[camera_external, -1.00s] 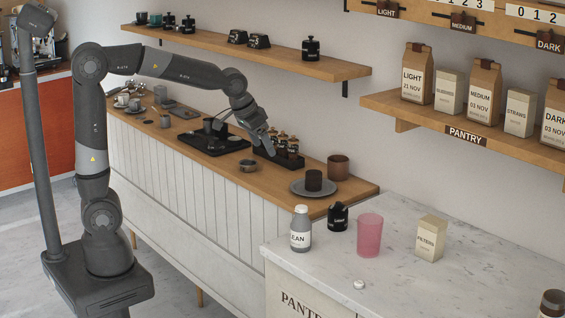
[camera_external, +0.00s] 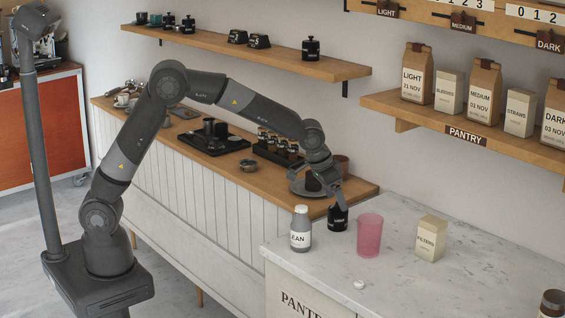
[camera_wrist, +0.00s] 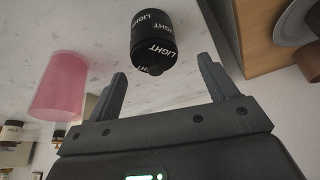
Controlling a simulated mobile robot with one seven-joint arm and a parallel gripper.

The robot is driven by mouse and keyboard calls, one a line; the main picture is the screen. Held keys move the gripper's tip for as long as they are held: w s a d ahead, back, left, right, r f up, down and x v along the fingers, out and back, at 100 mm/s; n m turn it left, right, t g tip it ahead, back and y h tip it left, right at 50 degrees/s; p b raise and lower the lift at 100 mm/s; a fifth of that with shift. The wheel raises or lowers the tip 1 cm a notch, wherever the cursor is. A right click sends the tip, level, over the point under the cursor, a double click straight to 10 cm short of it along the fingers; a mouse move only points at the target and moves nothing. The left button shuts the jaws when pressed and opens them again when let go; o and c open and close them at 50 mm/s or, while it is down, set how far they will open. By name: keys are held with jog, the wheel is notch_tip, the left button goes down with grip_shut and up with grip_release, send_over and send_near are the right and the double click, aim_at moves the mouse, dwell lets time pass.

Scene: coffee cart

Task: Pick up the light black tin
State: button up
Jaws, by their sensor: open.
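The black tin marked LIGHT (camera_wrist: 154,40) stands on the marble counter (camera_external: 330,285). In the external view the tin (camera_external: 338,219) is between the CLEAN bottle and the pink cup, partly hidden at its top by my gripper (camera_external: 336,197). My gripper is open and empty, just above and around the top of the tin in that view. In the wrist view the tin lies ahead of and between the two fingertips of my gripper (camera_wrist: 163,80); I cannot tell whether they touch it.
A pink cup (camera_external: 369,236) stands close right of the tin, and a CLEAN bottle (camera_external: 300,230) close left. A FILTERS box (camera_external: 431,238) is further right. The wooden counter (camera_external: 362,189) with a grey plate (camera_external: 299,188) lies behind. The front of the marble counter is mostly clear.

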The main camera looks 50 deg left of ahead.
aim_at(338, 208)
jog(key=x, duration=0.7)
jog(key=shift+s+d+f, duration=0.1)
jog(key=shift+s+f, duration=0.15)
jog(key=shift+s, duration=0.1)
jog(key=c, duration=1.1)
jog(key=shift+c, duration=0.2)
jog(key=shift+r, duration=0.15)
